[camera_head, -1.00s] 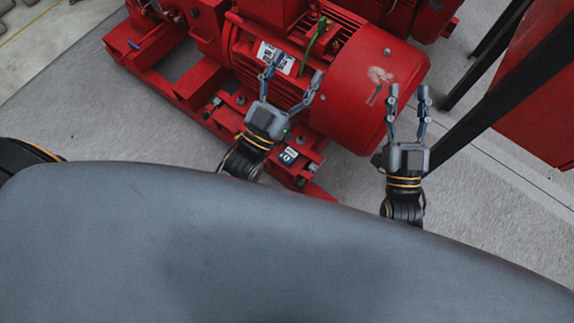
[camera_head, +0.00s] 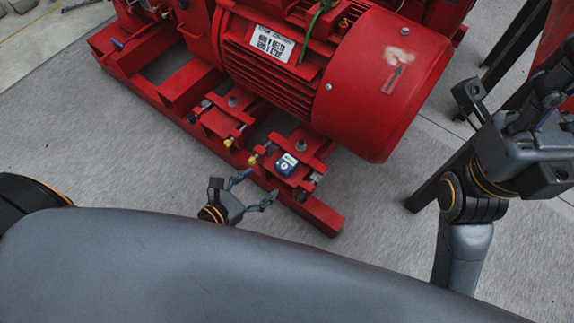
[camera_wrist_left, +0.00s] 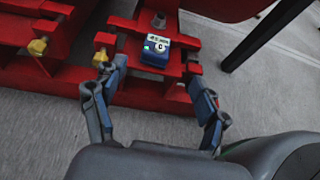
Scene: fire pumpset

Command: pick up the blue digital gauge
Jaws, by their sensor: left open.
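The blue digital gauge (camera_head: 286,165) is a small blue block with a white label on its top. It sits on a red bracket of the pump base, below the large red motor. In the left wrist view the gauge (camera_wrist_left: 155,47) lies ahead, between and beyond the two fingers. My left gripper (camera_head: 256,187) is open and empty, short of the gauge and to its left in the head view, not touching it. It also shows in the left wrist view (camera_wrist_left: 160,97). My right gripper (camera_head: 515,100) is raised at the right, away from the gauge; its jaw state is unclear.
The red motor (camera_head: 335,75) overhangs the area behind the gauge. Yellow-tipped bolts (camera_head: 253,160) stick out left of the gauge. The red base rail (camera_head: 320,214) runs beside it. Grey floor (camera_head: 120,160) is clear in front.

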